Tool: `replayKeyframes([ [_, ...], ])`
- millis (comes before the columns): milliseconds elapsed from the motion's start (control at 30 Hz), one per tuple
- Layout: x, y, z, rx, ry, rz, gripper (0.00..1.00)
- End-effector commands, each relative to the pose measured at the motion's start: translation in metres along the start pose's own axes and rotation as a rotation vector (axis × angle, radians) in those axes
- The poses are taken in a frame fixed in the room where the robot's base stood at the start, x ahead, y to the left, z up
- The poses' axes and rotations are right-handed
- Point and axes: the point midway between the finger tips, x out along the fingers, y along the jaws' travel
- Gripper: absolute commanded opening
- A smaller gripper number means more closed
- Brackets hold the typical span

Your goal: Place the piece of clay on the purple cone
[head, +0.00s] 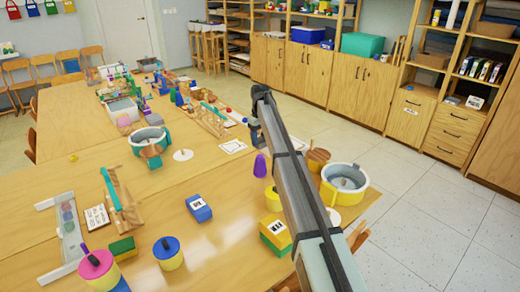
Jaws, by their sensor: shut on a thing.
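The purple cone (260,166) stands upright on the wooden table, just left of my arm. My arm reaches from the bottom right up to a bend and comes down at its far end. The small dark end with my gripper (254,142) shows just above and behind the cone in the picture, largely covered by my arm. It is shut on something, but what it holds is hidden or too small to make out. I cannot pick out the piece of clay for certain. I cannot tell whether the gripper touches the cone.
A yellow-rimmed pottery wheel (344,184) and a round wooden stool top (318,155) are right of my arm. Yellow and green blocks (275,235) and a blue box (199,208) lie nearer. A teal-rimmed wheel (151,142) and a wooden rack (121,199) stand left. Bare tabletop lies between.

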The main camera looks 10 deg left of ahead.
Motion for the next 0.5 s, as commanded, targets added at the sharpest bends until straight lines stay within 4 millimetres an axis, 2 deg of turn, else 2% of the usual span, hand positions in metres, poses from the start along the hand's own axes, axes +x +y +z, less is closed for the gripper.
replayKeyframes([
  [33, 0.007, 0.0, 0.001, 0.0, -0.001, -0.001, 0.19],
  [233, 0.021, 0.0, 0.0, 0.001, 0.0, 0.0, 0.19],
  [500, 0.049, 0.0, 0.0, 0.001, 0.0, 0.0, 0.19],
])
